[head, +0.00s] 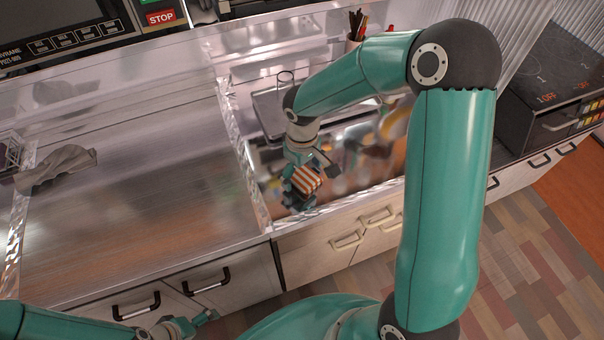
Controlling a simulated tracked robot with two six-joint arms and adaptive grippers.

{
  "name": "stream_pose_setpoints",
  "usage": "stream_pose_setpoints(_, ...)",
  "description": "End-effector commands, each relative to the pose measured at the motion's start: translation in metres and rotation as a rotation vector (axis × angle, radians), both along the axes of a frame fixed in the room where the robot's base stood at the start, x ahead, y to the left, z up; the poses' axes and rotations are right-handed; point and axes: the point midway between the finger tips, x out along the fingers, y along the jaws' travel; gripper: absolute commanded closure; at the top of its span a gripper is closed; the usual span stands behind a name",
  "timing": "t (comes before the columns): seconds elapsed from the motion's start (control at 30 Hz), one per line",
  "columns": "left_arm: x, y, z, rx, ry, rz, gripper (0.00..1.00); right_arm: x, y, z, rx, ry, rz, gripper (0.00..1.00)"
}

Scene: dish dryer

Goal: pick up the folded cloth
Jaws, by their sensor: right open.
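A small folded cloth (308,179) with red and white stripes shows in the head view at the front left of the sunken reflective area. My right gripper (300,192) reaches down over it from above, open, with its fingers close around or beside the cloth. The gripper hides part of the cloth, and I cannot tell whether they touch. My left gripper (190,326) is low at the bottom edge, in front of the cabinet doors and far from the cloth. Its finger opening is too unclear to judge.
A crumpled grey cloth (57,168) lies at the left near a rack (10,152). A grey tray (268,108) stands behind my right gripper, and a utensil holder (355,38) is at the back. The counter (130,190) in the middle left is clear. A stove (560,80) is at right.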

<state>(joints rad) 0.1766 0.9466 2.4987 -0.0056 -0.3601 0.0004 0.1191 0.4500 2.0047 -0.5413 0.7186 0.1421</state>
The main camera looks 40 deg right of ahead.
Motion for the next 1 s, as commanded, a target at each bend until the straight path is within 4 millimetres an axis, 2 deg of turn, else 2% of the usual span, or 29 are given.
stream_pose_setpoints(0.17, 0.0, 0.0, 0.0, 0.0, 0.0, 0.0, 0.06, 0.0, 0.0, 0.0, 0.0, 0.0, -0.001, 0.08)
stream_pose_setpoints(0.5, 0.0, 0.0, 0.0, 0.0, 0.0, 0.0, 0.06, 0.0, 0.0, 0.0, 0.0, 0.0, -0.001, 0.65)
stream_pose_setpoints(0.53, 0.0, 0.0, 0.0, 0.0, 0.0, 0.0, 0.06, 0.0, 0.0, 0.0, 0.0, 0.0, -0.001, 0.66)
stream_pose_setpoints(0.57, 0.0, 0.0, 0.0, 0.0, 0.0, 0.0, 0.06, 0.0, 0.0, 0.0, 0.0, 0.0, -0.001, 0.7)
stream_pose_setpoints(0.83, 0.0, 0.0, 0.0, 0.0, 0.0, 0.0, 0.06, 0.0, 0.0, 0.003, -0.001, 0.0, 0.0, 0.71)
stream_pose_setpoints(1.0, 0.0, 0.0, 0.0, 0.0, 0.0, 0.0, 0.06, 0.001, 0.0, 0.013, -0.002, -0.003, -0.002, 0.71)
